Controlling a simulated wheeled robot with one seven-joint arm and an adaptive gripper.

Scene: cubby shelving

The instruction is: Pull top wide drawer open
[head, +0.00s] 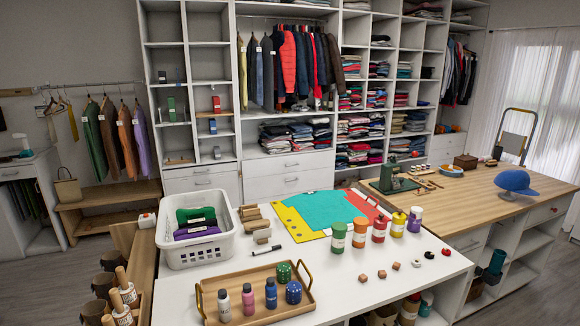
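A white drawer stack stands under the hanging jackets in the back shelving. Its upper wide drawer (270,167) has a small handle (291,164) and looks shut. Another wide drawer (265,186) lies directly below, also shut, partly hidden by the white table. To the left, a narrower drawer front (190,184) with a handle also looks closed. I cannot tell from the picture alone which of these the task means. My gripper is not in view.
A white table (345,287) fills the foreground, bearing a laundry basket (197,252), a wooden tray (262,313), paint bottles and coloured sheets. It stands between me and the back drawers. The right counter (450,205) holds a blue cap (516,183). Grey floor (50,290) is clear at left.

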